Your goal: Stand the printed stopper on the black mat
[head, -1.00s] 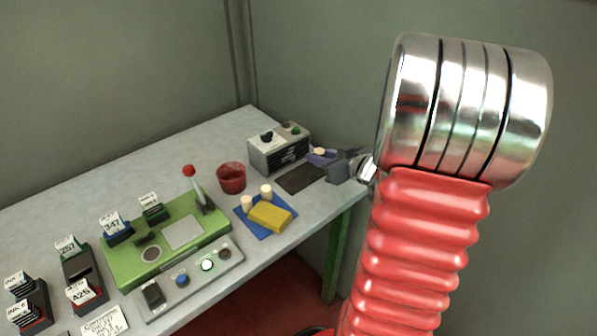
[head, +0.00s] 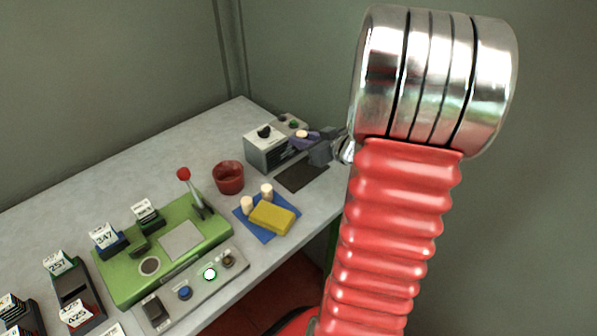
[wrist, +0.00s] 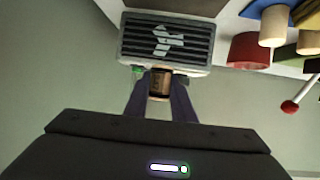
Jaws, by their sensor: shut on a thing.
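My gripper (head: 302,139) is shut on a cork stopper. Only the stopper's pale top (head: 301,133) shows in the head view. In the wrist view the stopper (wrist: 160,84) sits between the two finger ends, tan with a darker brown side; any print on it is too small to read. The black mat (head: 303,177) lies bare on the table near its right edge. The gripper and stopper appear above and behind the mat, beside the grey box, with the stopper apart from the mat.
A grey vented box (head: 268,148) with a black knob stands behind the mat, close to the gripper. A red cup (head: 228,178) stands to the left. A blue mat (head: 262,236) holds two pale stoppers and a yellow block (head: 272,218). A green press (head: 125,283) stands further left.

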